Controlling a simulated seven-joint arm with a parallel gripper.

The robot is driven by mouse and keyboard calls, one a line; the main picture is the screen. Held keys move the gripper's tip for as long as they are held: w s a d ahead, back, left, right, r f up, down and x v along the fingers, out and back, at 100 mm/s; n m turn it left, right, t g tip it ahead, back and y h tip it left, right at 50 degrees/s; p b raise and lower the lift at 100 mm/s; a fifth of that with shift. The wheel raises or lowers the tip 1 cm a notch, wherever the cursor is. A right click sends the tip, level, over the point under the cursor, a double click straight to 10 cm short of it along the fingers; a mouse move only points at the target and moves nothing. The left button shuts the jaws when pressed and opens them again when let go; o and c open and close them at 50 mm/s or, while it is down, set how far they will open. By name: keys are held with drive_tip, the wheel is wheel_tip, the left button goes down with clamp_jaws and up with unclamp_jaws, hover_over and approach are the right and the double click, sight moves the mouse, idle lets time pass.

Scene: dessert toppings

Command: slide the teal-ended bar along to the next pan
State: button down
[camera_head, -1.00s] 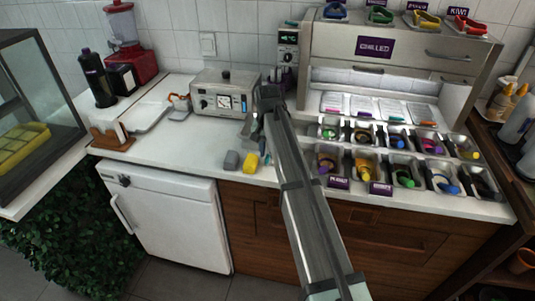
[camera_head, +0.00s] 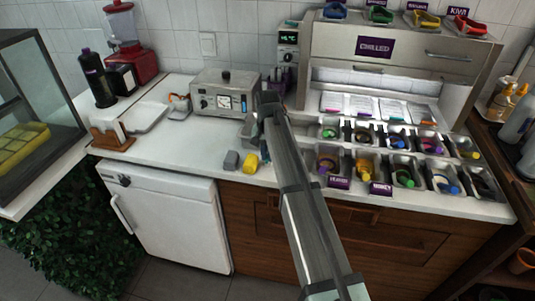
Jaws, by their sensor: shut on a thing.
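My gripper (camera_head: 268,100) is beyond the far end of my arm, just right of the steel countertop appliance and left of the topping pans. It is shut, but its fingertips are small and dark, and what it holds is hidden. Two rows of metal topping pans (camera_head: 405,178) stand on the right of the counter, with coloured-handled tools in them. I cannot clearly pick out the teal-ended bar. A small teal spot (camera_head: 391,119) shows at the edge of a light panel behind the pans. My arm hides the left edge of the pan rows.
The steel appliance (camera_head: 224,92) stands close left of my gripper. The chilled cabinet (camera_head: 400,50) rises behind the pans. A grey block (camera_head: 231,160) and a yellow block (camera_head: 251,164) lie near the counter's front edge. The white counter (camera_head: 180,140) left of them is clear.

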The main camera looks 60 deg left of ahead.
drive_tip(key=w+d, duration=1)
drive_tip(key=shift+w, duration=0.1)
drive_tip(key=c, duration=1.4)
unclamp_jaws()
wheel_tip(320, 180, up, 14)
drive_tip(key=shift+f, duration=0.1)
